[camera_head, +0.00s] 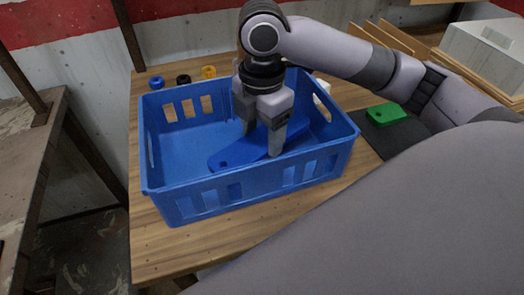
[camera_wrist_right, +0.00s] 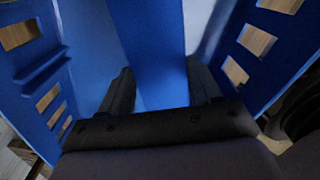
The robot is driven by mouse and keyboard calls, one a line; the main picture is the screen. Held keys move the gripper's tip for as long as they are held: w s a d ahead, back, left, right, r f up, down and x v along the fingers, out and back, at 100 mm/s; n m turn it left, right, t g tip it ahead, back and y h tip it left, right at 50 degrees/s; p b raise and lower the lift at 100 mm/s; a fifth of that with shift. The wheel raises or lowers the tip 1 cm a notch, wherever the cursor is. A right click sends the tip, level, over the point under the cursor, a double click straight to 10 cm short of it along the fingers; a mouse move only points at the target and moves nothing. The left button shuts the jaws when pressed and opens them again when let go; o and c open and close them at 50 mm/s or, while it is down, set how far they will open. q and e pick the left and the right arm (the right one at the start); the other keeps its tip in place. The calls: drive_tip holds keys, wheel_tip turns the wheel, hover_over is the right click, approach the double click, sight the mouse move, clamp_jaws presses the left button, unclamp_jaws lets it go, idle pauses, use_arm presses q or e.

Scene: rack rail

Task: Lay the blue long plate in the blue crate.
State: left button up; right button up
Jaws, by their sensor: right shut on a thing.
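The blue crate (camera_head: 178,208) stands on the wooden table, and its slotted walls also show in the right wrist view (camera_wrist_right: 85,40). The blue long plate (camera_head: 232,155) is inside the crate's walls, with a small hole near its left end. It runs from lower left to upper right. My right gripper (camera_head: 262,140) reaches down into the crate and is shut on the plate, one finger on each side. In the right wrist view the plate (camera_wrist_right: 150,50) runs between the two fingers. I cannot tell whether the plate touches the crate floor. My left gripper is not in view.
Blue, black and yellow rings (camera_head: 183,79) lie behind the crate at the left. A green piece (camera_head: 385,113) lies on a dark mat to the right. A grey box (camera_head: 485,50) and wooden slats are at the back right. Bare table shows in front.

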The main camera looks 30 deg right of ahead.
sight(262, 139)
wheel_tip(262, 139, down, 4)
drive_tip(key=shift+r+b, duration=0.1)
drive_tip(key=shift+b, duration=0.25)
drive_tip(key=shift+f, duration=0.4)
drive_tip(key=shift+f, duration=0.1)
drive_tip(key=o, duration=1.3)
drive_tip(key=shift+c, duration=0.2)
